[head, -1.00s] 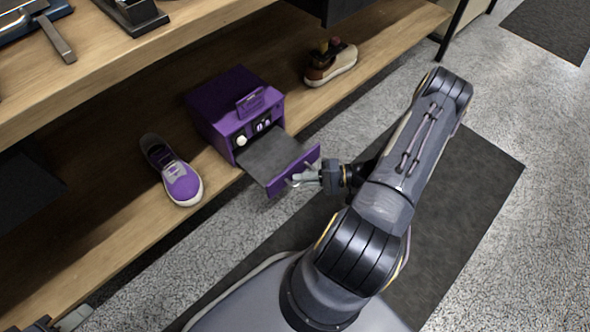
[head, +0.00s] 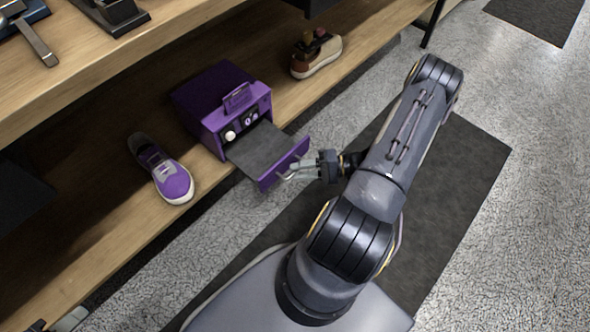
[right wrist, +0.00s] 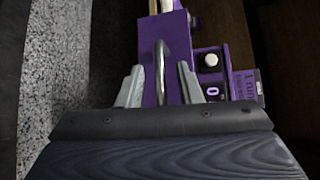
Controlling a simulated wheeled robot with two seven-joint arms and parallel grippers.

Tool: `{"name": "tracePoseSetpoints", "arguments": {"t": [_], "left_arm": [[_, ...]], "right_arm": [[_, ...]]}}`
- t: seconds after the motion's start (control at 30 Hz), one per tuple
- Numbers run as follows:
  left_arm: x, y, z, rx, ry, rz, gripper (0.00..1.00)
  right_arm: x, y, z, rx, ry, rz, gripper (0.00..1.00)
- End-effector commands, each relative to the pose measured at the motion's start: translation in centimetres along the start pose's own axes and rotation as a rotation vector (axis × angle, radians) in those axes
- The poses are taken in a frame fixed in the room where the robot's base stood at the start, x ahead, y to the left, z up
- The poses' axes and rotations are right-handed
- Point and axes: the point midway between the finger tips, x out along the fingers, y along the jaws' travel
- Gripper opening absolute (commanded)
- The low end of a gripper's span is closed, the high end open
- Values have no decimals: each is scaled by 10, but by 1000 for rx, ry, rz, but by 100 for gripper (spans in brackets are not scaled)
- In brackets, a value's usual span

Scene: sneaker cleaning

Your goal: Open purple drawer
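The purple drawer box (head: 214,98) sits on the lower wooden shelf. Its drawer stands well out over the shelf's front edge, with a dark flat inside (head: 256,148) and a purple front panel (head: 285,164). My right gripper (head: 290,173) is at the front panel's handle. In the right wrist view, the metal handle (right wrist: 160,72) stands between the two grey fingers of my right gripper (right wrist: 159,86), which are spread with a gap on each side. At the bottom left edge, a small cut-off grey part (head: 72,318) seems to be my left gripper; its opening is hidden.
A purple sneaker (head: 172,180) lies left of the box, and a brown and cream shoe (head: 316,56) stands to the right on the same shelf. An upper shelf (head: 95,62) overhangs at the left. The floor and dark mat (head: 455,190) at the right are clear.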

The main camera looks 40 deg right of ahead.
Motion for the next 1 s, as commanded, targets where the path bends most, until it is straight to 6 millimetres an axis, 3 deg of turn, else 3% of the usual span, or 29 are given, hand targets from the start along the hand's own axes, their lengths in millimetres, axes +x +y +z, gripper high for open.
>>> {"name": "tracePoseSetpoints", "arguments": {"t": [0.1, 0.33, 1.0], "left_arm": [[-7, 3, -4, 0, 0, 0, 36], [-12, 5, -6, 0, 0, 0, 36], [-12, 5, -6, 0, 0, 0, 36]], "right_arm": [[-24, -2, -1, 0, 5, 3, 32], [-53, -1, 0, 0, 2, 2, 32], [-58, 0, 0, 0, 0, 1, 32]]}}
